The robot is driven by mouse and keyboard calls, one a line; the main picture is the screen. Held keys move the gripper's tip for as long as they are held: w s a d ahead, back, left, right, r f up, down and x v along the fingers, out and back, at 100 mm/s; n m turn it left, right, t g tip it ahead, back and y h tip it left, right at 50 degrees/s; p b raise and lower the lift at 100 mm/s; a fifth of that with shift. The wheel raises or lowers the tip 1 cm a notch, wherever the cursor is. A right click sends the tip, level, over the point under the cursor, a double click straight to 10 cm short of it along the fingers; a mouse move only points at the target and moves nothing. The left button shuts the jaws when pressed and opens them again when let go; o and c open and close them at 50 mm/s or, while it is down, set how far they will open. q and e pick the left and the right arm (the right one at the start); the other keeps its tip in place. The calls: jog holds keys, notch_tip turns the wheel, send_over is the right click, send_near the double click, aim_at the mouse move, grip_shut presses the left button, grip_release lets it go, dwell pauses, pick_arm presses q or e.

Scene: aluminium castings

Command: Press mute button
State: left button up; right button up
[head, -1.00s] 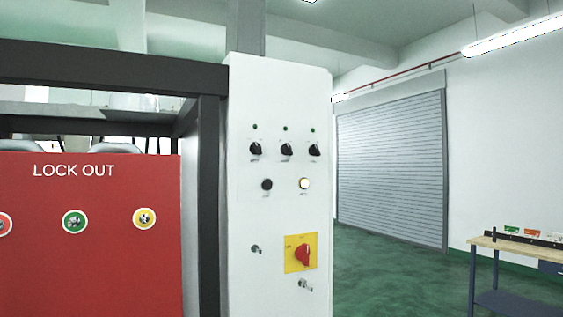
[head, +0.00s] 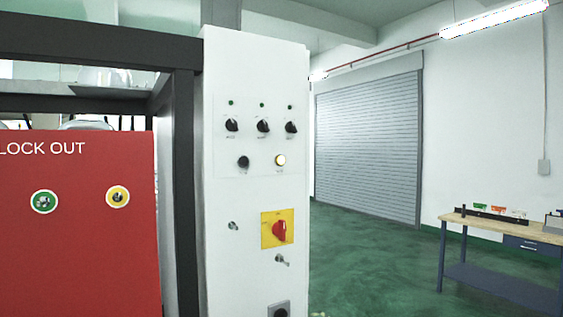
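A white control panel (head: 257,190) stands upright near the middle of the head view. It carries a black round button (head: 243,162) and, to its right, a lit whitish button (head: 280,160). Their labels are too small to read, so I cannot tell which one is the mute button. Above them is a row of three black rotary knobs (head: 263,126), each with a small green lamp above it. Below is a red rotary switch (head: 279,231) on a yellow plate. Neither of my grippers is in view.
A red "LOCK OUT" board (head: 80,240) and a dark frame post (head: 186,180) stand left of the panel. A workbench (head: 510,228) is at the right. A closed roller shutter (head: 368,145) is behind. Green floor (head: 360,265) lies open between panel and bench.

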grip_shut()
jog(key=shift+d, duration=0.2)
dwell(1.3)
